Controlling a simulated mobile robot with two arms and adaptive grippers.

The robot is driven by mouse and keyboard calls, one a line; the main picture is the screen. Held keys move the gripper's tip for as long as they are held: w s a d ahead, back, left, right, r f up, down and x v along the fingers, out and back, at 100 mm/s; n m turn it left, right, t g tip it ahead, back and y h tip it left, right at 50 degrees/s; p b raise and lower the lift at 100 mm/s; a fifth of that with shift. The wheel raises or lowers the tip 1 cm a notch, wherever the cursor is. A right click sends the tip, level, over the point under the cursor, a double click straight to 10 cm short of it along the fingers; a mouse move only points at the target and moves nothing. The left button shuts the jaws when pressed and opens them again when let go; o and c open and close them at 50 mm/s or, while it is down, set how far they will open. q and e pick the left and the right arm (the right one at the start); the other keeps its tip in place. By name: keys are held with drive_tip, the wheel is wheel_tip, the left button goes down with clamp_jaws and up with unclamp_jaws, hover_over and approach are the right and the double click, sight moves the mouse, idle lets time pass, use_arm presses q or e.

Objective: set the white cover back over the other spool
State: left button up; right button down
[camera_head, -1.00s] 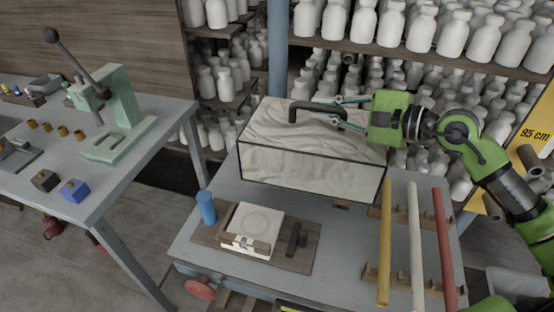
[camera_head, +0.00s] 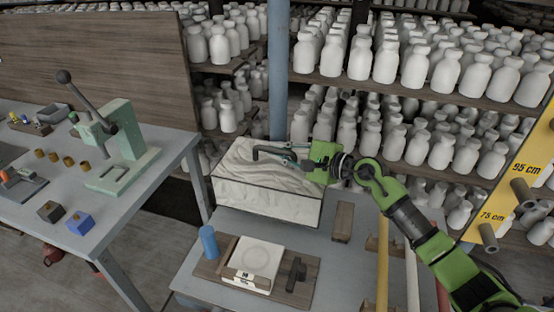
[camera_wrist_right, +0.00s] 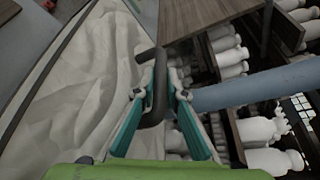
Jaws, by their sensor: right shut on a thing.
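The white cover (camera_head: 265,190) is a box with a wrinkled pale surface, dark edges and a dark hooked handle (camera_head: 268,152). It appears at the back left of the near table, behind the square pale block. I cannot tell whether it is raised or resting. My right gripper (camera_head: 291,156) is shut on the handle at its top. In the right wrist view, the two teal fingers (camera_wrist_right: 160,100) close around the dark handle (camera_wrist_right: 157,85), with the cover (camera_wrist_right: 80,90) to the left. I cannot make out a spool; the cover hides what lies behind or under it. My left gripper is out of view.
On the near table (camera_head: 192,270) are a blue cylinder (camera_head: 208,241), a pale block (camera_head: 255,262) on a wooden board, a wooden block (camera_head: 343,222) and rods on racks. A blue post (camera_head: 277,80) and shelves of white bottles stand behind. A green press (camera_head: 122,140) stands on the left table.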

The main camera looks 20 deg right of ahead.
sight(270, 160)
drive_tip(key=shift+w+a+f, duration=0.1)
drive_tip(key=shift+w+f, duration=0.1)
drive_tip(key=shift+f, duration=0.05)
wheel_tip(270, 160, down, 3)
drive_tip(key=shift+w+f+p, duration=0.1)
drive_tip(key=shift+f+p, duration=0.05)
drive_tip(key=shift+p, duration=0.2)
drive_tip(key=c, duration=2)
unclamp_jaws()
drive_tip(key=shift+f, duration=0.1)
drive_tip(key=shift+c, duration=0.2)
